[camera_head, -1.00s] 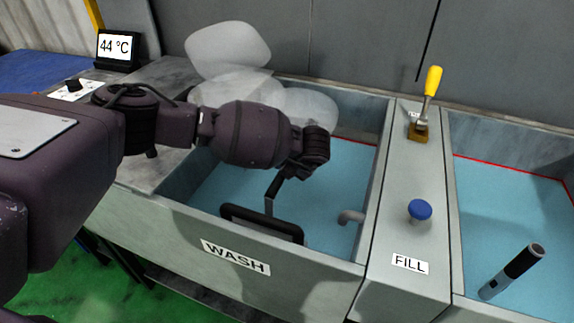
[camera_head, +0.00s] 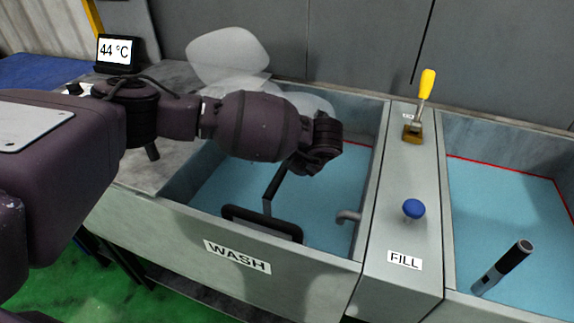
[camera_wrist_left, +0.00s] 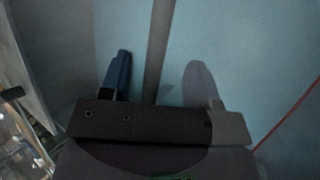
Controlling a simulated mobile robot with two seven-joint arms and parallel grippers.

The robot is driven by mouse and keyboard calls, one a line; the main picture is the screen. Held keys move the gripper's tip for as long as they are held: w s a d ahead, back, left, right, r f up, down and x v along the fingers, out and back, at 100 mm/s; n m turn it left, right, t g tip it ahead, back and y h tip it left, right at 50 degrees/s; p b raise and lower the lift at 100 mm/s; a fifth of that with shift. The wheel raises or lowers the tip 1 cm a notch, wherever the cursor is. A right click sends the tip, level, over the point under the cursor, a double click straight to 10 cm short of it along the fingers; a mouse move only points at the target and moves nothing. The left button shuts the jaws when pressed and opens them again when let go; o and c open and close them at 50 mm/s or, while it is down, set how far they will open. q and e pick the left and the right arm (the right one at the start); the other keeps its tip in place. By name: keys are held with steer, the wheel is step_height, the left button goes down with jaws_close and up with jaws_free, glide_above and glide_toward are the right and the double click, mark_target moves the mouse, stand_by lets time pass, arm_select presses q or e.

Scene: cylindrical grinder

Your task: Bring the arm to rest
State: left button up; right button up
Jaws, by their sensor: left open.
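My left arm comes in from the left over the wash tank (camera_head: 232,257), with its wrist hanging above the blue water. My left gripper shows in the left wrist view (camera_wrist_left: 157,64), with its two fingers well apart and nothing between them touching either finger. A grey bar runs behind the gap. In the head view the fingers are hidden or hard to tell from the dark wrist. A black-framed handle (camera_head: 262,222) with an upright stem is just below the wrist, at the tank's front wall. My right gripper is not in view.
A divider with a yellow-handled lever (camera_head: 426,85) and a blue knob (camera_head: 413,209) stands right of the tank. A grey pipe (camera_head: 348,216) is in the tank. A second tank holds a black-handled tool (camera_head: 502,266). A temperature display (camera_head: 116,53) is at back left.

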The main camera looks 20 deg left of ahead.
arm_select(q)
steer(key=shift+p+v, duration=0.35)
steer(key=shift+v, duration=2)
